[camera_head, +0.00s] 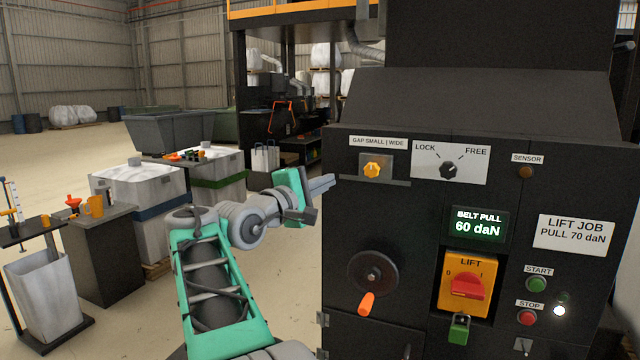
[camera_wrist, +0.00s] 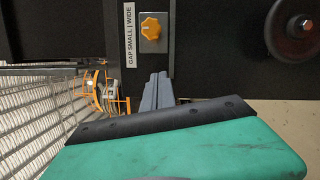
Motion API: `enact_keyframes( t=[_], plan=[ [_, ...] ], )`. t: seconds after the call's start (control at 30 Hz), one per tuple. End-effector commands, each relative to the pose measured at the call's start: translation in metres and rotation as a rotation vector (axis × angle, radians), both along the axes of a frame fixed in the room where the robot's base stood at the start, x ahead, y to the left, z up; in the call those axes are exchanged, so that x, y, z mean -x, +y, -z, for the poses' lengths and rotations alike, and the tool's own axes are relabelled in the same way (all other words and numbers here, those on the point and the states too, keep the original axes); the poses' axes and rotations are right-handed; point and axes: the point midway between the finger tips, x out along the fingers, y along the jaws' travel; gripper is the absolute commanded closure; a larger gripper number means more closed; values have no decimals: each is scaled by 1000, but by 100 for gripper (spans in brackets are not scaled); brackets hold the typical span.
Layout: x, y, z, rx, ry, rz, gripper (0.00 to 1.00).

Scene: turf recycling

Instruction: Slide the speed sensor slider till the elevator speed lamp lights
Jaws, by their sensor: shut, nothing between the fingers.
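An orange knob (camera_head: 372,170) sits on a grey plate on the black panel under the label "GAP SMALL | WIDE", with a narrow rail below it. It also shows in the wrist view (camera_wrist: 151,28). No label reads speed slider or elevator speed. A small lamp (camera_head: 526,172) labelled "SENSOR", at the panel's upper right, looks dull amber and unlit. My gripper (camera_head: 332,181) is shut and empty, left of the knob at the panel's left edge. In the wrist view its closed fingers (camera_wrist: 157,88) point toward the knob, with a gap between.
The panel also carries a LOCK/FREE dial (camera_head: 448,170), a handwheel (camera_head: 373,273) with an orange handle, a display (camera_head: 478,224) reading 60 daN, a red LIFT switch (camera_head: 468,287), and START and STOP buttons beside a lit white lamp (camera_head: 559,310). Bins and tables stand left.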

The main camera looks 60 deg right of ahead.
Motion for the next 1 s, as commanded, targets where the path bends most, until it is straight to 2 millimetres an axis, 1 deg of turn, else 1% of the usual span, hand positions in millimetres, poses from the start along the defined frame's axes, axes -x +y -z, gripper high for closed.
enact_keyframes(
  t=[0.03,0.1,0.2,0.23,0.3,0.43,0.57,0.83,1.0],
  plan=[
    [2,-12,-3,-1,1,5,100],
    [4,-28,-4,-1,1,4,100],
    [5,-49,-5,-2,0,4,100],
    [8,-53,-6,-1,-1,3,100],
    [23,-52,-10,0,-4,2,100],
    [37,-54,-12,-1,-3,0,100],
    [42,-55,-11,-2,-2,-3,100],
    [42,-55,-11,-1,-3,-3,100],
    [56,-57,-14,-1,-3,-1,100]
  ],
)
